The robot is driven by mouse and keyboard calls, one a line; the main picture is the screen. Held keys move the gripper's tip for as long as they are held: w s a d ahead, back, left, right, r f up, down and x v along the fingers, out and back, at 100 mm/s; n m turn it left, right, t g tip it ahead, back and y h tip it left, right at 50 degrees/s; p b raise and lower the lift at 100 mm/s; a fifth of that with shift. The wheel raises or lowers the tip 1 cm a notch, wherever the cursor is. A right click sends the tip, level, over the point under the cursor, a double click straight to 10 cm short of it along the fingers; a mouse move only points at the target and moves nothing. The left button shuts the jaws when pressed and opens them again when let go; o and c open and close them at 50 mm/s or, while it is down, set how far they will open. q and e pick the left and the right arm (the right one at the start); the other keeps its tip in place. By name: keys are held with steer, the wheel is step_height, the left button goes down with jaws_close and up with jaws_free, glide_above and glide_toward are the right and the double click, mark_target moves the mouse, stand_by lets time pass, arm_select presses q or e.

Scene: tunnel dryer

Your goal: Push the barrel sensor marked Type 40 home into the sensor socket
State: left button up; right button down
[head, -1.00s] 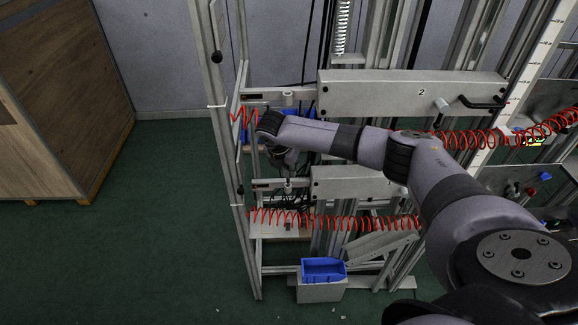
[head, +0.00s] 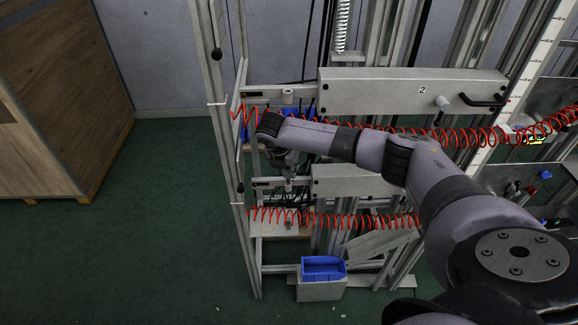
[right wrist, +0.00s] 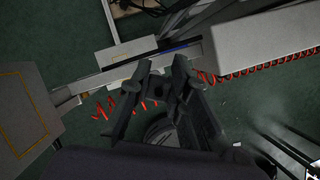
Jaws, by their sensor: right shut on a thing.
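My right gripper (head: 287,170) points down at the lower crossbar of the frame, left of the lower white box. It also shows in the right wrist view (right wrist: 160,72), where its dark fingers are closed in. It is shut on the barrel sensor, which the fingers almost wholly hide; no Type 40 mark can be read. A small pale cylinder (head: 288,186) shows just under the fingertips at the lower crossbar. It looks like the sensor socket, but I cannot tell socket from sensor here, nor how deep the sensor sits. My left gripper is not in view.
Red coiled hoses (head: 335,219) run across the frame. A blue bin (head: 323,268) stands below. A wooden cabinet (head: 62,100) is far left, with free green floor between.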

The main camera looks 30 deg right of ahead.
mark_target(287, 170)
steer(key=shift+f+b, duration=0.6)
steer(key=shift+f, duration=0.9)
steer(key=c, duration=1.4)
jaws_free()
steer(key=shift+r, duration=0.1)
steer(key=v, duration=0.7)
steer(key=shift+r, duration=0.25)
